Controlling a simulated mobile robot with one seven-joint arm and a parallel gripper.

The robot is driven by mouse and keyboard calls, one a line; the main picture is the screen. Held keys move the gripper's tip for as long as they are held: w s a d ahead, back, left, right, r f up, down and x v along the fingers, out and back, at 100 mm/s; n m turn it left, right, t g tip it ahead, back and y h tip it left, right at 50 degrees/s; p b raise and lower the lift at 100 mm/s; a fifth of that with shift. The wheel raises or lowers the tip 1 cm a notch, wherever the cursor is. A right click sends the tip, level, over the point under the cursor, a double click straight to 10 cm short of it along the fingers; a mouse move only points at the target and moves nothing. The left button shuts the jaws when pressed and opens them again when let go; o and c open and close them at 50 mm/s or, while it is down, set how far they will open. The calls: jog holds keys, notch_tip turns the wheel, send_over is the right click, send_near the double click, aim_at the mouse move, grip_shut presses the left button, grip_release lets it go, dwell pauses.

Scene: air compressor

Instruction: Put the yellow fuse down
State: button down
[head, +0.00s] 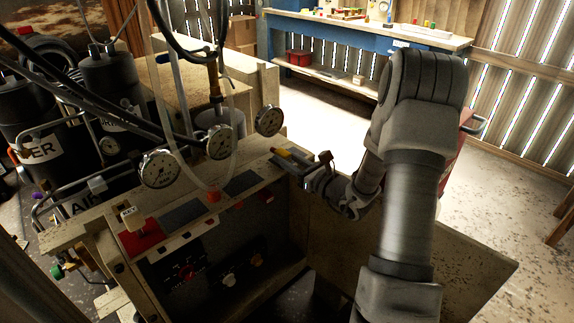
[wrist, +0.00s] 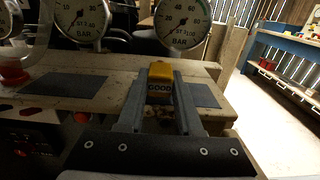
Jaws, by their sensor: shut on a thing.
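The yellow fuse (wrist: 160,80), a small block with the word GOOD on it, is between the two fingers of my gripper (wrist: 158,98) in the wrist view. My gripper is shut on it. In the head view the yellow fuse (head: 291,157) shows at the tip of my gripper (head: 312,168), over the right end of the wooden panel top (head: 262,168). A dark pad (wrist: 206,95) lies behind and under the fingers on that ledge. I cannot tell whether the fuse touches the surface.
Pressure gauges (head: 220,142) stand behind the ledge, close to the fuse. More dark pads (head: 181,214) and a red pad with a pale block (head: 131,217) lie to the left. A blue workbench (head: 350,35) stands far back. Open floor lies to the right.

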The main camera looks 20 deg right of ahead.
jog(key=shift+f, duration=0.45)
jog(key=shift+f, duration=0.2)
jog(key=c, duration=0.6)
grip_release()
jog(key=shift+r, duration=0.1)
jog(key=shift+s+r, duration=0.1)
jog(key=shift+r, duration=0.1)
jog(key=p+v, duration=0.1)
jog(key=v, duration=1.1)
jog(key=shift+p, duration=0.4)
